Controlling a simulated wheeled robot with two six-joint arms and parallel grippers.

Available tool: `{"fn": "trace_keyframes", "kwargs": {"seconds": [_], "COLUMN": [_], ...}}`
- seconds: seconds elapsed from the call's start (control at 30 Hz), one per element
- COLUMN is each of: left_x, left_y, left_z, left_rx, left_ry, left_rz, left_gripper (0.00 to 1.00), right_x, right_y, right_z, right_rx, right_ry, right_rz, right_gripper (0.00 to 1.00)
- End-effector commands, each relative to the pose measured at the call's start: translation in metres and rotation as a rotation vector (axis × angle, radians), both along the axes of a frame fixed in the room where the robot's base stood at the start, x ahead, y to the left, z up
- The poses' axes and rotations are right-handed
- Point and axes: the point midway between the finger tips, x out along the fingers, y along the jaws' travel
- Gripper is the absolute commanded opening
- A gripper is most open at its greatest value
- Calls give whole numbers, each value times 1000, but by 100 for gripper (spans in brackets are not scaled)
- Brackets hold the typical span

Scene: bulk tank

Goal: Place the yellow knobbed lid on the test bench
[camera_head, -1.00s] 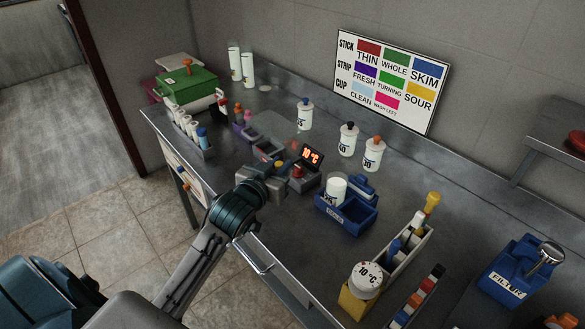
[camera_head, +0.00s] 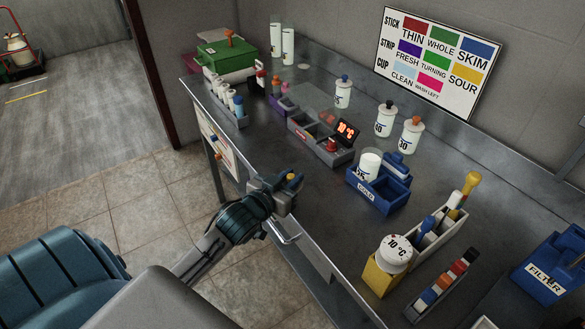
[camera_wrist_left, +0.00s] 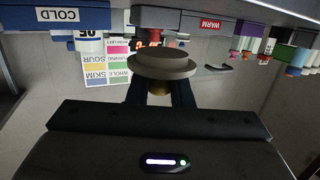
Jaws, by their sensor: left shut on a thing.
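My left gripper (camera_head: 285,192) is shut on the yellow knobbed lid, just off the front edge of the steel bench (camera_head: 300,210). The lid's yellow knob (camera_head: 291,177) shows at the jaws in the head view. In the left wrist view, the lid's grey round disc (camera_wrist_left: 163,65) sits past the fingertips, with the yellowish knob (camera_wrist_left: 160,88) between the fingers. The rest of the lid is mostly hidden by the gripper in the head view. My right gripper is not in view.
Bare steel lies between the unit and the front edge.

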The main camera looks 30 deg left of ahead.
Motion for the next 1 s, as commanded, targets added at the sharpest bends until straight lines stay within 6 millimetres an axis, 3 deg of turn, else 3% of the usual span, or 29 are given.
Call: {"fn": "trace_keyframes", "kwargs": {"seconds": [0.1,0.33,0.47,0.73,1.0], "left_x": [29,66,72,72,72], "left_y": [18,40,44,44,43], "left_z": [0,-6,-9,-41,-43], "left_rx": [0,-1,-1,-3,-1], "left_ry": [0,-1,2,2,0], "left_rz": [2,1,1,1,0], "left_gripper": [0,0,0,0,0], "right_x": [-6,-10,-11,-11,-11], "right_y": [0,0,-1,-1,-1], "right_z": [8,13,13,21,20], "right_rx": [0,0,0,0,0], "right_ry": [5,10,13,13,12], "right_rz": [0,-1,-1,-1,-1], "right_gripper": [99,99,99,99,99]}}
